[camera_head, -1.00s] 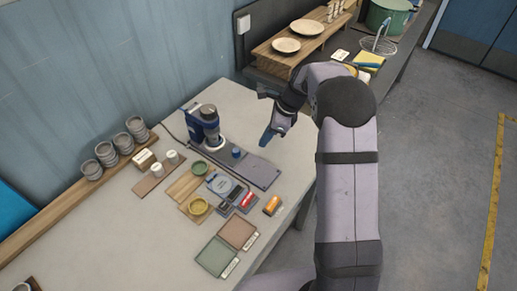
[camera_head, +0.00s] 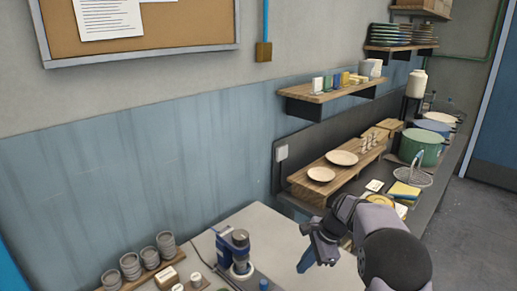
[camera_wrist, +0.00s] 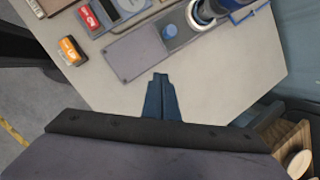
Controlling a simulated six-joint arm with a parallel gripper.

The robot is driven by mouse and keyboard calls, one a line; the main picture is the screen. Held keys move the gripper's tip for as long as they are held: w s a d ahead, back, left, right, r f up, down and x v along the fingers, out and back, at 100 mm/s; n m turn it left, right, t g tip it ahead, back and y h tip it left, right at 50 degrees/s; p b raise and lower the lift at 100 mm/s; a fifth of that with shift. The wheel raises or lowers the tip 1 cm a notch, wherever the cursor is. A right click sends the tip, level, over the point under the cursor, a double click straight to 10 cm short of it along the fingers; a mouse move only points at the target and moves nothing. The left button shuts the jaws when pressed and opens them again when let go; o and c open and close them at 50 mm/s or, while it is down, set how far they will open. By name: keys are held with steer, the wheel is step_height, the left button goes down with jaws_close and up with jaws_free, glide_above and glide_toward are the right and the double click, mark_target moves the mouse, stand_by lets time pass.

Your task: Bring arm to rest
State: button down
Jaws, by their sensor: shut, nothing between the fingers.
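My gripper (camera_head: 305,262) hangs at the right end of the white table (camera_head: 262,221) in the head view, to the right of the blue machine (camera_head: 236,251). Its blue fingers are together and hold nothing. In the wrist view the shut fingertips (camera_wrist: 160,78) point toward the table top, just short of a grey tray (camera_wrist: 135,52) with a blue knob. My arm is bent, with its elbow at the lower right of the head view.
Stacked grey cups (camera_head: 130,266) stand at the table's back left. Beyond the arm is a counter with a wooden rack (camera_head: 305,186) bearing two plates, a green pot (camera_head: 421,148) and a wire stand (camera_head: 415,176). An orange box (camera_wrist: 71,50) lies near the table edge.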

steer(key=s+f+n, duration=0.2)
steer(key=s+d+f+n+g+h, duration=0.1)
steer(key=s+f+n, duration=0.1)
steer(key=n, duration=0.1)
steer(key=s+d+f+n, duration=0.1)
steer(key=s+f+n, duration=0.1)
steer(key=f, duration=0.1)
steer(key=shift+s+d+g, duration=0.15)
steer(key=shift+s+g, duration=0.15)
steer(key=shift+s, duration=0.1)
steer(key=s+n, duration=0.1)
steer(key=s, duration=0.1)
steer(key=s+f+n+g, duration=0.1)
steer(key=s+n, duration=0.1)
steer(key=s, duration=0.1)
steer(key=s+d+f+n+h, duration=0.1)
steer(key=s, duration=0.2)
steer(key=shift+n, duration=0.3)
steer(key=s+r+n+g+h, duration=0.15)
steer(key=s+n, duration=0.25)
steer(key=s, duration=1.1)
step_height(320, 180, up, 6)
steer(key=a+n+t, duration=0.1)
steer(key=a+t, duration=0.1)
steer(key=shift+a+f, duration=0.25)
